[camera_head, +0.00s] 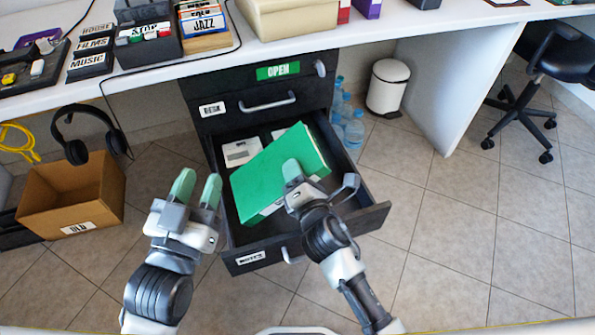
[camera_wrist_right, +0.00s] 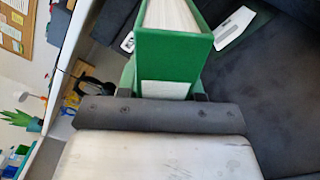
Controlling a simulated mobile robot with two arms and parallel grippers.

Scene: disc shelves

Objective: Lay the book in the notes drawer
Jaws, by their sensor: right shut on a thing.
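The green book (camera_head: 275,172), with white pages, is over the open bottom drawer (camera_head: 360,218) of the dark cabinet, whose label seems to read NOTES. The book lies at a slant within the drawer's outline; I cannot tell whether it touches the floor of the drawer. My right gripper (camera_head: 293,172) is shut on the book. In the right wrist view the book's green spine (camera_wrist_right: 165,60) with a white label sits between the fingers. My left gripper (camera_head: 198,188) is open and empty, left of the drawer, its green fingertips apart.
Pale papers or cards (camera_head: 242,151) lie at the back of the drawer. The DESK drawer (camera_head: 225,117) above is shut.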

